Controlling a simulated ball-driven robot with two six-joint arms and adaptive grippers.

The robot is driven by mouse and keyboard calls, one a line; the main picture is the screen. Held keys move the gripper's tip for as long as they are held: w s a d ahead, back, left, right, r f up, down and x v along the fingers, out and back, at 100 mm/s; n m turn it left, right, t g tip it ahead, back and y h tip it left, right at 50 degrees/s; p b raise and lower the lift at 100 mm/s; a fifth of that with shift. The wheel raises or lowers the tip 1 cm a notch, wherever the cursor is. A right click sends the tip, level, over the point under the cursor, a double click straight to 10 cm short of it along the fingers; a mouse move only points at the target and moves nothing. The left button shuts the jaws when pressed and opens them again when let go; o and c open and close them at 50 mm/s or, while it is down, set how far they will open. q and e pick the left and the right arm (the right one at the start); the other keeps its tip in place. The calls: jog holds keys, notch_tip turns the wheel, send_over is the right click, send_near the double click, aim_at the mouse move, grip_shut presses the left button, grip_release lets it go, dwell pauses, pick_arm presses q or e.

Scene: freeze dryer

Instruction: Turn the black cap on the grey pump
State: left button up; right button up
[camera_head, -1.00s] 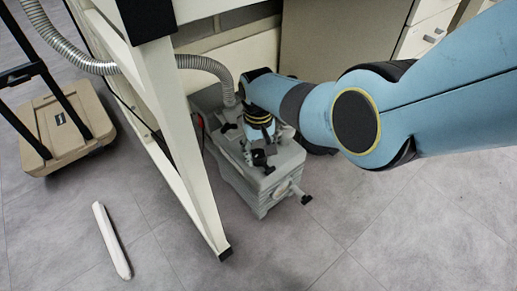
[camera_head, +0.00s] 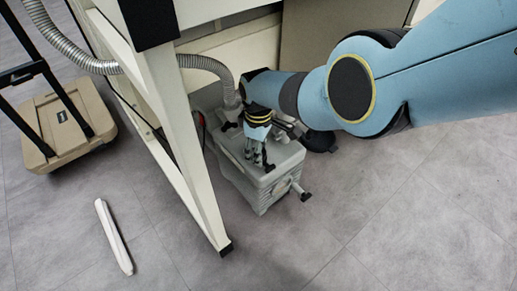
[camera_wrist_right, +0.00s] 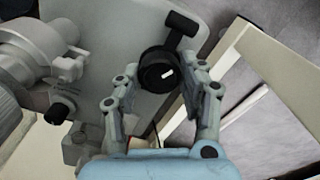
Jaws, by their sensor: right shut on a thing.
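The grey pump (camera_head: 262,193) stands on the floor beside the cream frame leg in the head view. In the right wrist view its pale top face (camera_wrist_right: 112,38) fills the upper middle. The round black cap (camera_wrist_right: 156,72) with a white mark sits on that face, between the fingers of my right gripper (camera_wrist_right: 163,80). The right gripper is shut on the cap. In the head view this gripper (camera_head: 259,160) points down over the pump's top and hides the cap. My left gripper is not in view.
A ribbed metal hose (camera_head: 207,63) runs to the pump's back. The cream frame leg (camera_head: 190,165) stands close on the left. A tan wheeled case (camera_head: 60,130) and a white bar (camera_head: 114,237) are farther left. Open floor lies in front and right.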

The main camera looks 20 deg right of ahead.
jog(key=shift+n, duration=0.4)
jog(key=o, duration=0.9)
notch_tip(320, 180, up, 12)
jog(key=shift+f, duration=0.1)
dwell(0.3)
